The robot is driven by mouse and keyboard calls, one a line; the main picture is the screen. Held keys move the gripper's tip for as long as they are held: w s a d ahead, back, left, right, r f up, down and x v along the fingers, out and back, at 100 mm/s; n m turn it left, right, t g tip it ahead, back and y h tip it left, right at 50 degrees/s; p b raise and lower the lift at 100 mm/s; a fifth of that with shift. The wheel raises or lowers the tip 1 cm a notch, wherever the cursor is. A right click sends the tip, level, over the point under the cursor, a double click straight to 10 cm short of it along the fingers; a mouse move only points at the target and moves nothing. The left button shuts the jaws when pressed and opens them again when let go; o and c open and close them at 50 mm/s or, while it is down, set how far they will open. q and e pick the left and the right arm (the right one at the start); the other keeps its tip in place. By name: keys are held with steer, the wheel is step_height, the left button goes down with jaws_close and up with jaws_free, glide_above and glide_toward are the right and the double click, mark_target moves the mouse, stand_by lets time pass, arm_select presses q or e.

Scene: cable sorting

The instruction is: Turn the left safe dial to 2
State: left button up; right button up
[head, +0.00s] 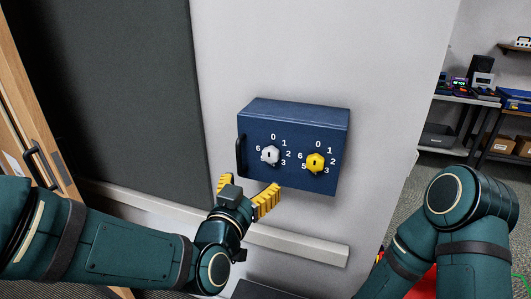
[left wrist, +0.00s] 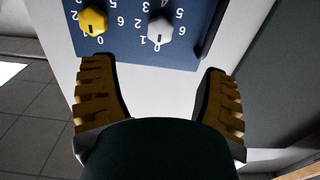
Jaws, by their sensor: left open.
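A dark blue safe box (head: 250,125) is on the light wall, with two numbered dials on its front. The left dial (head: 270,155) is silver-white; the right dial (head: 315,162) is yellow. In the left wrist view the safe appears upside down; the silver dial (left wrist: 160,29) has its dark mark toward the 0, and the yellow dial (left wrist: 93,21) is left of it. My left gripper (head: 248,187) is open and empty, just below the safe, its fingers apart from the dials. In the left wrist view its fingers (left wrist: 158,72) are spread below the silver dial. My right gripper is not visible.
A dark handle (head: 240,156) sticks out at the safe's left edge. A pale ledge (head: 300,243) runs along the wall below. A dark grey panel (head: 115,90) and wooden door are on the left. Shelves with equipment (head: 480,100) stand at the far right.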

mark_target(269, 157)
arm_select(q)
steer(key=p+x, duration=0.1)
steer(key=x, duration=1.1)
steer(key=shift+w+d+f, duration=0.1)
steer(key=shift+w, duration=0.25)
steer(key=c, duration=1.2)
